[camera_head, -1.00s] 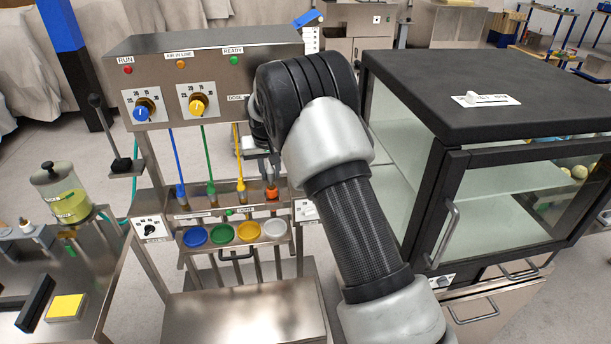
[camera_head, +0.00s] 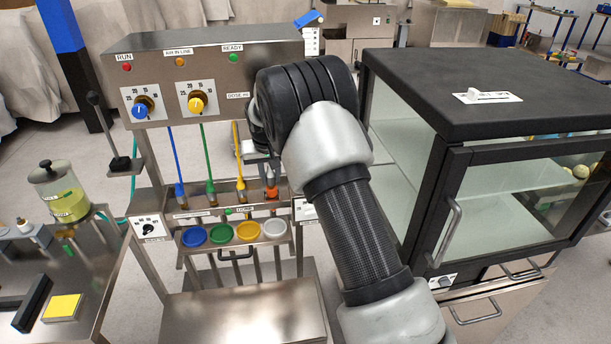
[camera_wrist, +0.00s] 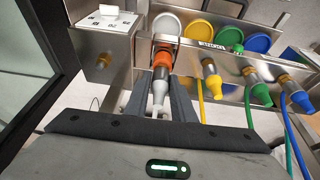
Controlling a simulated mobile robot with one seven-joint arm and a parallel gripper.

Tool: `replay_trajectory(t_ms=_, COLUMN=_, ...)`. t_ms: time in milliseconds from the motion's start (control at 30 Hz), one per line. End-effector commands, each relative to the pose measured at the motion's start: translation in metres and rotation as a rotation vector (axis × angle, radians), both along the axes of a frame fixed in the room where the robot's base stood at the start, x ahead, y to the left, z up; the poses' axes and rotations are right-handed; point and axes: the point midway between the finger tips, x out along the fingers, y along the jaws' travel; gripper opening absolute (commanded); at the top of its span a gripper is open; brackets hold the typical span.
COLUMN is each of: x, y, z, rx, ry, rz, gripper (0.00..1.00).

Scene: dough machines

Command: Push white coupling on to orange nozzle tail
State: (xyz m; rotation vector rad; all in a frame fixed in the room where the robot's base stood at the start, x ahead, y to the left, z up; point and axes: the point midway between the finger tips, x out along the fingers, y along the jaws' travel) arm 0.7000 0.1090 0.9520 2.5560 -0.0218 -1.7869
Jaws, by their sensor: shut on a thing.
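The orange nozzle tail (camera_wrist: 161,62) sits in the metal rail at the right end of the nozzle row in the head view (camera_head: 271,192). The white coupling (camera_wrist: 160,88) is a pale tapered piece in line with it. It appears to meet the orange part end to end; how far it is seated I cannot tell. My gripper (camera_wrist: 159,96) is shut on the coupling, a grey finger on each side. In the head view the coupling (camera_head: 270,174) shows small above the orange nozzle, and my arm hides much of the gripper.
Yellow (camera_wrist: 211,82), green (camera_wrist: 260,92) and blue (camera_wrist: 300,100) hose couplings stand beside it on the rail (camera_wrist: 190,62). Coloured cups (camera_head: 248,231) hang in front and below. A glass-sided cabinet (camera_head: 470,190) stands close to the right of my arm.

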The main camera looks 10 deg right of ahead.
Motion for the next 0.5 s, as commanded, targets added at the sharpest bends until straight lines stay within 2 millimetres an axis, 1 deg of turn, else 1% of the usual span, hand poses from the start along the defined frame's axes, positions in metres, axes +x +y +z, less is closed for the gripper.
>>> replay_trajectory(t_ms=100, x=0.0001, y=0.0000, z=-0.0040, rx=0.000, ry=0.000, rz=0.000, gripper=0.00)
replay_trajectory(t_ms=400, x=0.0000, y=-0.0001, z=-0.0029, rx=0.000, ry=0.000, rz=0.000, gripper=0.00)
replay_trajectory(t_ms=433, x=0.0000, y=0.0000, z=-0.0029, rx=0.000, ry=0.000, rz=0.000, gripper=0.26)
replay_trajectory(t_ms=500, x=-0.0001, y=-0.0001, z=-0.0029, rx=0.000, ry=0.000, rz=0.000, gripper=0.38)
